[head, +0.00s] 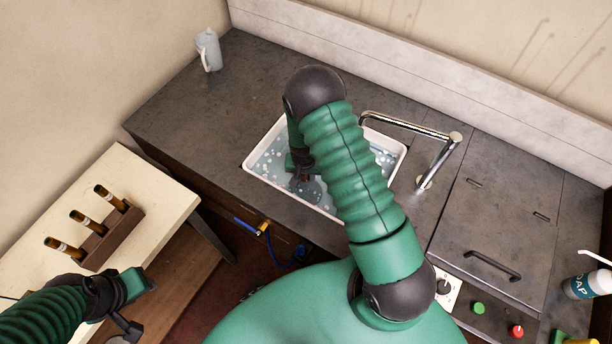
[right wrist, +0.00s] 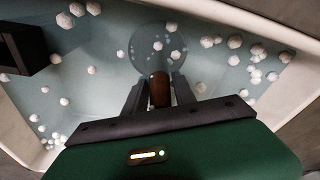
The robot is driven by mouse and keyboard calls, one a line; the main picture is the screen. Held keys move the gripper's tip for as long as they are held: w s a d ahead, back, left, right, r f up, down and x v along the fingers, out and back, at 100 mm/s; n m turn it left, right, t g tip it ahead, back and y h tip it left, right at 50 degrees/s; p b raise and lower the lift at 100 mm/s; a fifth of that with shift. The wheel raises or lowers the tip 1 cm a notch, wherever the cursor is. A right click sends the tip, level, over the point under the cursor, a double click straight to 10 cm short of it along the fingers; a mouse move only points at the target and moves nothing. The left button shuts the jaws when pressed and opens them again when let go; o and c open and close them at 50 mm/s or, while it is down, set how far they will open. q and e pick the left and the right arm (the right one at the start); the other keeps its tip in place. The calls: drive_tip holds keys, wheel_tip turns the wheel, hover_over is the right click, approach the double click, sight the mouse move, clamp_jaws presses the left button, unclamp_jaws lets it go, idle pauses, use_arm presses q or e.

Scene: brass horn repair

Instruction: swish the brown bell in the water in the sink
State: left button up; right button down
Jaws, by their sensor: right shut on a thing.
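The white-rimmed sink (head: 395,167) is set in the dark counter and holds blue-grey water (head: 268,167) with white foam dots. My right gripper (head: 303,177) reaches down into the sink. In the right wrist view its two fingers (right wrist: 159,92) are shut on the brown stem of the bell (right wrist: 160,88). The bell's wide round end (right wrist: 158,48) looks pale and see-through, apparently under the water. In the head view the bell (head: 309,190) is small and partly hidden by my right arm. My left gripper (head: 140,284) is over the lower left, by the cream table; its fingers are unclear.
A chrome faucet (head: 440,160) arches over the sink's right side. A dark block (right wrist: 25,48) shows at the left in the wrist view. A brown rack (head: 105,240) with three brown-and-brass pieces stands on the cream table (head: 150,190). A grey jug (head: 209,50) and soap bottle (head: 590,284) stand clear.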

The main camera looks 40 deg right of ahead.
drive_tip(key=shift+w+a+b, duration=0.15)
drive_tip(key=shift+w+a, duration=0.1)
drive_tip(key=shift+w, duration=0.3)
drive_tip(key=shift+w+a+b, duration=0.15)
drive_tip(key=shift+w+a, duration=0.1)
drive_tip(key=shift+w, duration=0.3)
wheel_tip(320, 180, up, 25)
drive_tip(key=p, duration=1.8)
